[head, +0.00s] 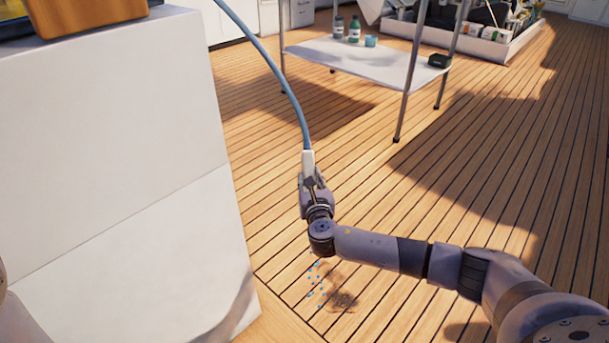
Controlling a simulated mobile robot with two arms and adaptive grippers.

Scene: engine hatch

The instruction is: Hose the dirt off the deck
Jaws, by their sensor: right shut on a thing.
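My right gripper (313,190) is shut on the white nozzle (308,162) of a blue hose (281,80). The hose runs from the nozzle up to the top edge of the view. Blue water drops (316,284) show below my right wrist, over the wooden deck (262,236). A dark patch of dirt (342,299) lies on the planks just beside the drops, partly close under my right arm. The nozzle's outlet is hidden by the gripper and wrist. My left gripper is not in view.
A white block-like cabinet (110,150) fills the left side, close to the hose. A metal-legged table (360,62) with bottles stands at the back. A white-walled hatch opening (475,42) with gear is behind it. Open deck lies to the right.

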